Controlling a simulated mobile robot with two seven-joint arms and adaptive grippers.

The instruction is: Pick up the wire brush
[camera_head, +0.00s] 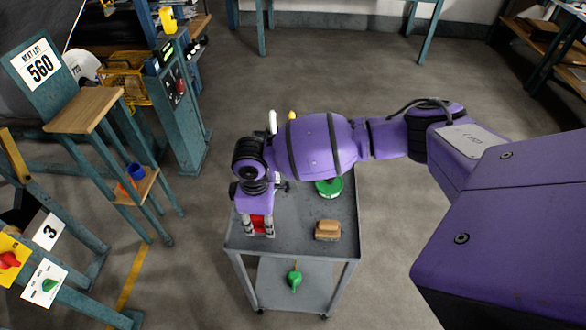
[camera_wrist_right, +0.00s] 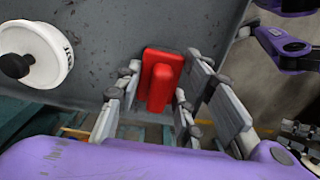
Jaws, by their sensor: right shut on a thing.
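A red block-shaped thing (camera_head: 258,222) with a raised ridge along its top is at the left front of the grey cart top. It also shows in the right wrist view (camera_wrist_right: 161,80), between the fingers; no bristles are visible, so I cannot tell for sure that it is the wire brush. My right gripper (camera_head: 258,230) points down over it and is shut on it. A brown wooden block-like thing (camera_head: 328,230), possibly a brush, lies to the right of the gripper, apart from it.
The grey cart (camera_head: 292,246) carries a green round thing (camera_head: 329,187) behind the wooden block, partly under my arm. A green item (camera_head: 294,279) is on its lower shelf. A white round thing (camera_wrist_right: 36,55) is left in the wrist view. Teal stands (camera_head: 180,130) are to the left.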

